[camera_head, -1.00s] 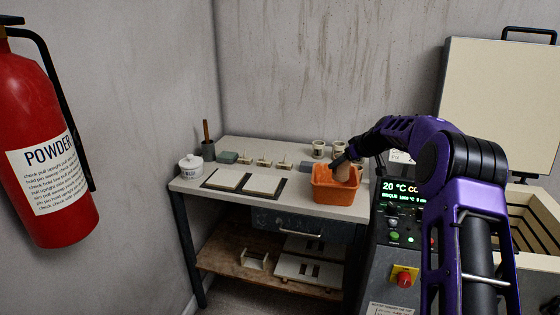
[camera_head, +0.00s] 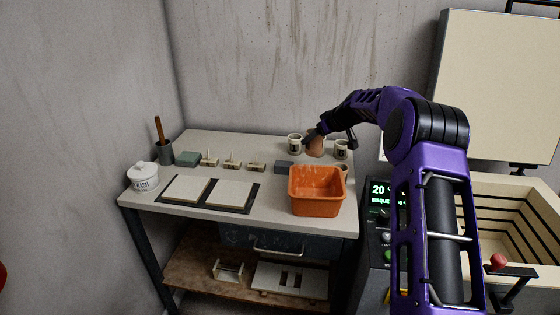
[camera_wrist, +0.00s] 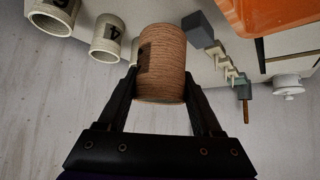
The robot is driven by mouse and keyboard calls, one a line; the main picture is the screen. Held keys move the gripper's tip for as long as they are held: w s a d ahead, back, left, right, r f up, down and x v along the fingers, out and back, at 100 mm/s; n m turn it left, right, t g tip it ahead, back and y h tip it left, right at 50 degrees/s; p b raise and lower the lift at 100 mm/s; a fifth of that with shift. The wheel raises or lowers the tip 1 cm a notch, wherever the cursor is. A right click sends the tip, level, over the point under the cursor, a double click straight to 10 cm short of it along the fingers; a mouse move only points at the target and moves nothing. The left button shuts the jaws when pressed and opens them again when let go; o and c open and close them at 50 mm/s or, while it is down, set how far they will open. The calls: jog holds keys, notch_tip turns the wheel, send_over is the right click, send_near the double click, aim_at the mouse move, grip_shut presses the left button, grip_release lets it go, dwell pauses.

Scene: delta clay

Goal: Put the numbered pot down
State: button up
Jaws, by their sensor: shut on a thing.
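The numbered pot is a brown, ribbed clay pot (camera_head: 316,146) at the back right of the table (camera_head: 268,217). In the wrist view the pot (camera_wrist: 164,62) sits between both fingers of my gripper (camera_wrist: 162,88), which is shut on it. A dark mark, partly behind a finger, shows on its left side; I cannot read it. In the head view my gripper (camera_head: 318,142) is behind the orange bin (camera_head: 317,200). I cannot tell whether the pot touches the tabletop.
Pale numbered cups stand close by, one left (camera_head: 294,144) and one right (camera_head: 341,149) of the pot. A grey block (camera_head: 284,167), small stands and two pale tiles (camera_head: 187,189) lie to the left. The kiln (camera_head: 520,200) stands open at the right.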

notch_tip(320, 180, down, 9)
jog(key=shift+r+b, duration=0.15)
jog(key=shift+b, duration=0.3)
jog(key=o, duration=1.5)
jog(key=shift+c, duration=0.2)
jog(key=v, duration=1.2)
